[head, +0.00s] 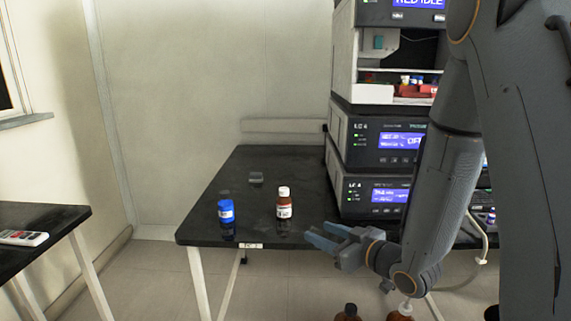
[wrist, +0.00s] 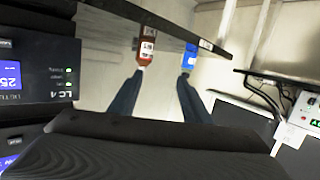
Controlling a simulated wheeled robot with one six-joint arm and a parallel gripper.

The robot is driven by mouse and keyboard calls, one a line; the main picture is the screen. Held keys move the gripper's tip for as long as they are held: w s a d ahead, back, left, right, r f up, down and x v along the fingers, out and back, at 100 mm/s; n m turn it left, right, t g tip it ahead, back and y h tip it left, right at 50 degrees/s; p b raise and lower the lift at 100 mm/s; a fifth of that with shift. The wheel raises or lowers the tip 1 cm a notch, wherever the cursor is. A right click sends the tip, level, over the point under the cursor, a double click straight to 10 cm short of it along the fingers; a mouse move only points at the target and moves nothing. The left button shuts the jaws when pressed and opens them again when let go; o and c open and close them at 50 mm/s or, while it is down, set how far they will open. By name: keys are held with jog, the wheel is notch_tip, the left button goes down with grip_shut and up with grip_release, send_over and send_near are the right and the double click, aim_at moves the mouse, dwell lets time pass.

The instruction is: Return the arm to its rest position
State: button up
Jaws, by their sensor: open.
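My gripper (head: 337,240) is open and empty, just off the front edge of the black bench, with my arm reaching down from the right in the head view. In the wrist view its two dark blue fingers (wrist: 158,98) are spread apart. A brown bottle with a white cap (head: 283,203) stands upright on the bench, left of and beyond the gripper. It also shows in the wrist view (wrist: 149,51). A blue container (head: 225,212) stands further left and also shows in the wrist view (wrist: 190,56). Neither is between the fingers.
A stack of instruments (head: 368,146) stands on the right of the bench (head: 210,195), close beyond my arm. A small clear object (head: 256,178) lies at the back. A side table (head: 40,216) is at left. Brown bottles (head: 349,312) show at the bottom edge. Floor between tables is clear.

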jog(key=s+d+f+m+g+h+p, duration=0.1)
jog(key=s+d+m+g+h+p, duration=0.35)
jog(key=d+h, duration=0.45)
jog(key=s+r+m+g, duration=0.1)
jog(key=s+g, duration=0.3)
jog(key=s, duration=0.6)
jog(key=s+r+m+g+p, duration=0.1)
jog(key=s+r+m+g, duration=0.1)
jog(key=s, duration=0.9)
jog(key=shift+d+r+g, duration=0.2)
jog(key=shift+r+g, duration=0.5)
jog(key=shift+g, duration=0.25)
jog(key=shift+m, duration=0.25)
